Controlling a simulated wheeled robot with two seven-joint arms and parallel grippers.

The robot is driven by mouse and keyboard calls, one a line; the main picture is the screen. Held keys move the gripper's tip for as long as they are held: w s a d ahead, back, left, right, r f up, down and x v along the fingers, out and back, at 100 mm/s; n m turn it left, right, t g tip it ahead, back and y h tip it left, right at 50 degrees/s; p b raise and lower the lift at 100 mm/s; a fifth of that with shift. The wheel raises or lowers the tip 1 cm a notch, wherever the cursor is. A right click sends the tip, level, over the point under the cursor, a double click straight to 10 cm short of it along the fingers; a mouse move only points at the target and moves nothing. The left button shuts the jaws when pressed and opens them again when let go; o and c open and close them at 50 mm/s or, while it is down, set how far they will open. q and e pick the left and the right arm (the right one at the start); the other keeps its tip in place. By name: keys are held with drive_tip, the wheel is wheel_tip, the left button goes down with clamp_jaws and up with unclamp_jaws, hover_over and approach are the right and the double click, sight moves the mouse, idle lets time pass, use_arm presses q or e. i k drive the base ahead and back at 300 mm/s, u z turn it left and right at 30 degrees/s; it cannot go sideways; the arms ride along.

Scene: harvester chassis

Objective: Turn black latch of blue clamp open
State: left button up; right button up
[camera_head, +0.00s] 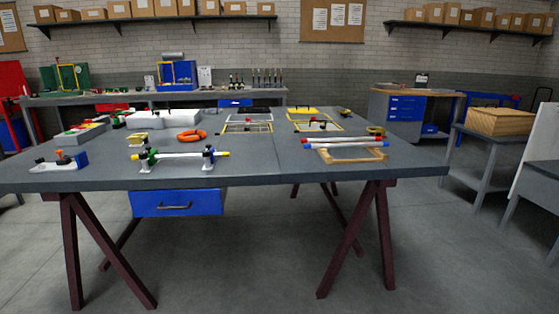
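A blue clamp (208,153) stands upright on a pale foot near the front edge of the grey table (260,170). A white bar (183,155) with yellow ends lies across it and across a green clamp (148,155) to its left. Small dark parts show at the top of the blue clamp, but its black latch is too small to tell open from shut. Neither of my grippers is in view.
A wooden frame with red, white and blue bars (345,147) lies to the right. An orange ring (192,135) lies behind the clamps. A white fixture with a blue block (82,159) is at the left. The table's front middle is clear.

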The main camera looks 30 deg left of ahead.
sight(206, 154)
drive_tip(key=z, duration=0.95)
drive_tip(key=i, duration=0.9)
drive_tip(key=u, duration=1.1)
drive_tip(key=i, duration=0.8)
drive_tip(key=u, duration=0.95)
